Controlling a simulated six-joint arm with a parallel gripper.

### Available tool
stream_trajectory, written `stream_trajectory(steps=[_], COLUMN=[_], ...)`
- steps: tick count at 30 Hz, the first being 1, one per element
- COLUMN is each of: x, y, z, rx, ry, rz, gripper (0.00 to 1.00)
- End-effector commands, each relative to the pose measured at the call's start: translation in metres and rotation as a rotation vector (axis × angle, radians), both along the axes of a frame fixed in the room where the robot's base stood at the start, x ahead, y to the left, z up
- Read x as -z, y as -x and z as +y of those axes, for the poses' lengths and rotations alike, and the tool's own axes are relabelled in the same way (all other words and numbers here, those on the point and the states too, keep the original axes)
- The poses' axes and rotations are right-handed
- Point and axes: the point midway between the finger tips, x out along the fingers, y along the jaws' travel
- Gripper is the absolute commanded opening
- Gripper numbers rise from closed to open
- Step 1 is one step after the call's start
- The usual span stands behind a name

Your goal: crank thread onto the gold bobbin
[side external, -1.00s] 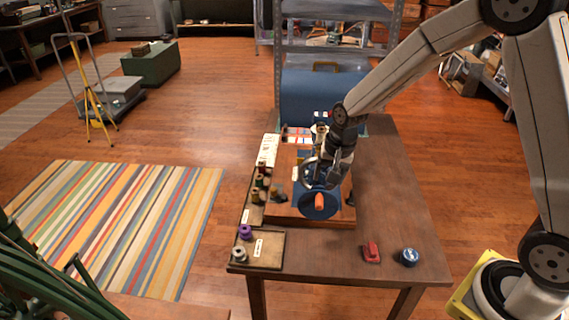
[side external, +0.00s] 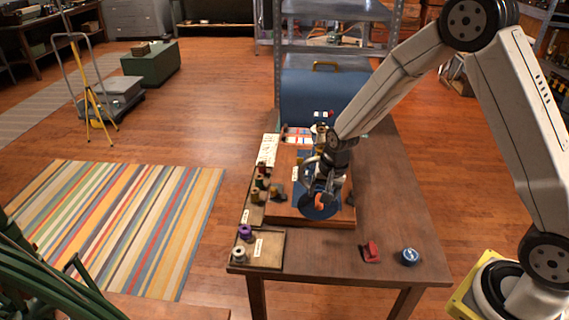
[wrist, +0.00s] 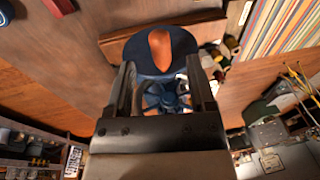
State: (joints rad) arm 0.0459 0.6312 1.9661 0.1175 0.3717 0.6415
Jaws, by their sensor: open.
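The winder's blue crank disc (side external: 306,211) stands at the front of a wooden base (side external: 283,213) on the table. Its orange handle (side external: 319,202) sticks out, and shows in the wrist view (wrist: 160,48) just beyond and between my fingertips. My gripper (side external: 320,188) is open and close above the handle; both jaws (wrist: 161,68) show apart in the wrist view. I cannot tell whether they touch it. A gold-coloured bobbin (side external: 276,190) appears left of the crank. My gripper and wrist hide part of the winder.
A tray at the table's left edge holds several coloured spools (side external: 261,180). A red item (side external: 371,251) and a blue round tin (side external: 409,256) lie front right. The table's right side is clear.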

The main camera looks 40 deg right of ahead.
Motion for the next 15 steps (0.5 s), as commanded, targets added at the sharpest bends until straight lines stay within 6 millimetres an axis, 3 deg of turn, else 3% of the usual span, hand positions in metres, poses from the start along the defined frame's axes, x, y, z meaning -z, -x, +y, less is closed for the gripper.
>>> stream_trajectory(steps=[12,15], x=[0.036,0.034], y=[-0.006,-0.006], z=[0.001,0.001], rx=[0.000,0.000], ry=[0.000,0.000], rz=[0.001,-0.001], gripper=[0.71,0.71])
